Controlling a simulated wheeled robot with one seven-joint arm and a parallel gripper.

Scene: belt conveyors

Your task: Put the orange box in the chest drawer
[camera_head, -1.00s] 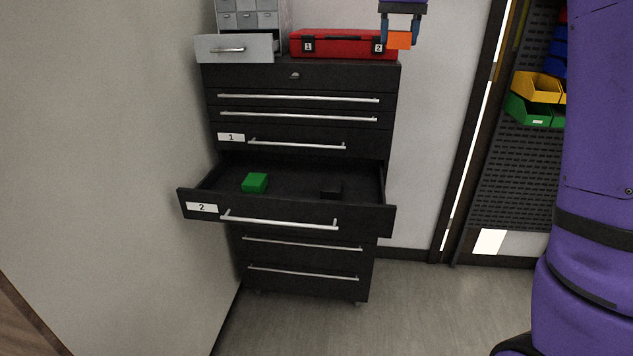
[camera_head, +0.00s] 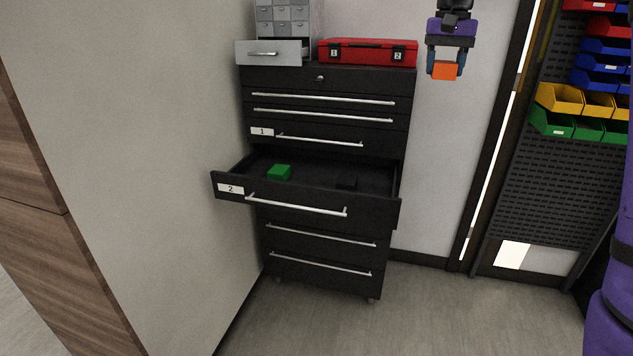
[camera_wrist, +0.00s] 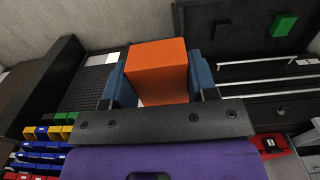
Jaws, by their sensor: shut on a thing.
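The orange box (camera_head: 444,71) is held between the fingers of my gripper (camera_head: 445,66), which is shut on it. The box also fills the middle of the wrist view (camera_wrist: 157,70), with a blue finger on each side. In the head view my gripper hangs in the air to the right of the black chest (camera_head: 330,78), at about the height of its top. The chest drawer labelled 2 (camera_head: 300,206) is pulled open. A green block (camera_head: 279,172) lies in its left part, and a small dark block (camera_head: 347,183) lies further right.
A red case (camera_head: 368,52) and a grey small-drawer cabinet (camera_head: 284,18) with one drawer open (camera_head: 268,52) stand on the chest. Coloured bins (camera_head: 580,100) hang on a rack at the right. A wall stands close at the chest's left. The floor (camera_head: 470,310) in front is clear.

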